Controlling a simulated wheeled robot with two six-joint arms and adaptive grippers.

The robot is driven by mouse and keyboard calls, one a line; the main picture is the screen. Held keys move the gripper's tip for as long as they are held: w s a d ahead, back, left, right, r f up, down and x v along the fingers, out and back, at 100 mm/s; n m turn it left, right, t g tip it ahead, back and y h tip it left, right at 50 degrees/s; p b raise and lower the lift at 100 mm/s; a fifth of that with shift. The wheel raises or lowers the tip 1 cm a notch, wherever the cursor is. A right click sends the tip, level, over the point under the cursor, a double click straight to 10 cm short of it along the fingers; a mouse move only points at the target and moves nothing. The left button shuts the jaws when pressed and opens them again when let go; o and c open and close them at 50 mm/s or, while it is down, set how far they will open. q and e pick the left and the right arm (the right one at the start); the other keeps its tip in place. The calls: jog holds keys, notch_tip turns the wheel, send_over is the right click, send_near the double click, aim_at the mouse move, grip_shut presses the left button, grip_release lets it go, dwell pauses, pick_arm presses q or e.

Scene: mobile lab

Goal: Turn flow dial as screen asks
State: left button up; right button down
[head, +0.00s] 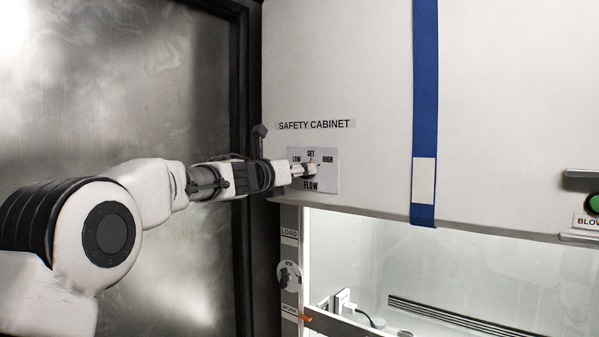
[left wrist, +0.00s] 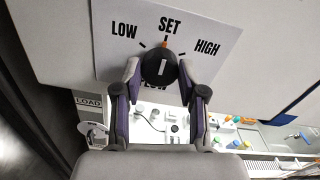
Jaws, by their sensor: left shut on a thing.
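The flow dial is a round black knob (left wrist: 157,66) on a white panel (left wrist: 218,25) printed LOW, SET and HIGH. An orange mark (left wrist: 164,45) shows at the knob's top edge, just below the word SET. My left gripper (left wrist: 159,72) is shut on the knob, one finger on each side, partly covering the word FLOW. In the head view my left gripper (head: 303,170) reaches from the left to the panel (head: 328,181) and mostly hides the dial. My right gripper is not in view. No screen with a request is seen.
The panel is on the safety cabinet (head: 350,60), left of a blue strip (head: 425,80). Below is the lit cabinet opening, with a small round control (head: 289,275) between LOAD and WORK labels. A green button (head: 594,203) is at the right edge.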

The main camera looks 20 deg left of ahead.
pick_arm(q)
jog(key=shift+f+n+p, duration=0.1)
jog(key=shift+n+p, duration=2.9)
jog(key=shift+n, duration=2.9)
jog(key=o, duration=1.1)
jog(key=shift+o, duration=0.2)
jog(key=shift+w+d, duration=0.1)
jog(key=shift+w, duration=0.05)
